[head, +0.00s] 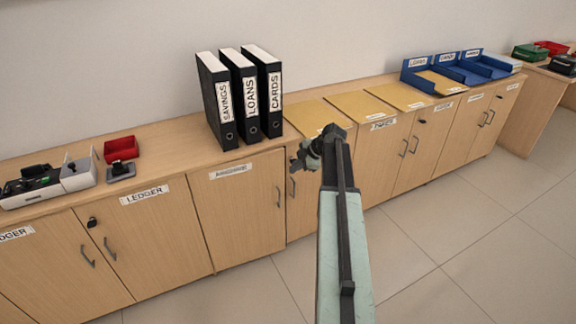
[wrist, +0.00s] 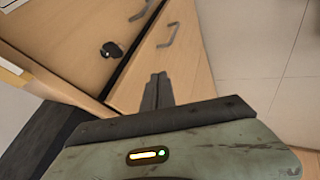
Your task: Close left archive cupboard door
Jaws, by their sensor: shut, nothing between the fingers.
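A wooden cupboard door (head: 234,212) with a small white label, too blurred to read surely, stands below the black binders in the head view. Its bar handle (head: 278,196) is near its right edge. My gripper (head: 318,150) is to the right of this door, by the counter's front edge. In the wrist view my gripper (wrist: 158,78) is shut and empty, over a door panel with a handle (wrist: 167,35). A dark seam divides it from a panel with a black lock (wrist: 111,50). Contact is unclear.
Binders (head: 247,98), yellow folders (head: 361,104) and blue trays (head: 455,70) stand on the long counter. A red tray (head: 121,147) is at the left. Other cupboard doors (head: 148,240) with handles line the front. The tiled floor (head: 455,225) is clear.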

